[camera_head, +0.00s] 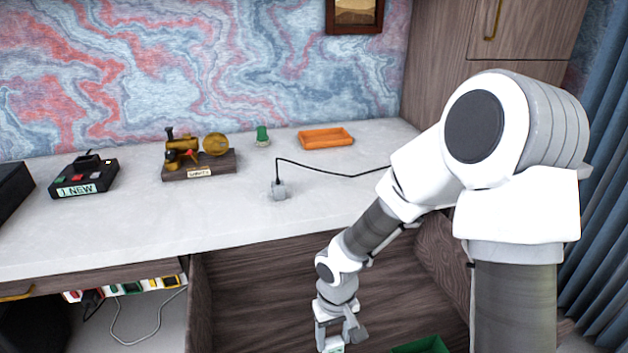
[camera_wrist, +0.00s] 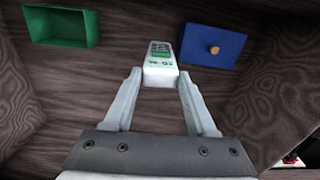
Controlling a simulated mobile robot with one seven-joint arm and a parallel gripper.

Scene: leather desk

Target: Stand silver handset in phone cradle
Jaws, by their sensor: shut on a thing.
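My gripper (camera_head: 333,331) is low in the wood-lined space in front of the desk, at the bottom of the head view. In the wrist view its two fingers (camera_wrist: 161,82) are shut on the silver handset (camera_wrist: 160,64), a pale block with a dark keypad and green marks. The handset's lower part is hidden. In the head view only a small pale bit of it shows under my gripper. A small grey stand with a black cable (camera_head: 280,191) is on the desk near its front edge; it looks like the phone cradle, and nothing stands in it.
A green tray (camera_wrist: 38,37) and a blue box with a brass knob (camera_wrist: 196,54) lie below my gripper. The desk (camera_head: 120,222) bears a black device (camera_head: 101,177), a brass piece on wood (camera_head: 215,168), a green item (camera_head: 262,134) and an orange tray (camera_head: 308,146).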

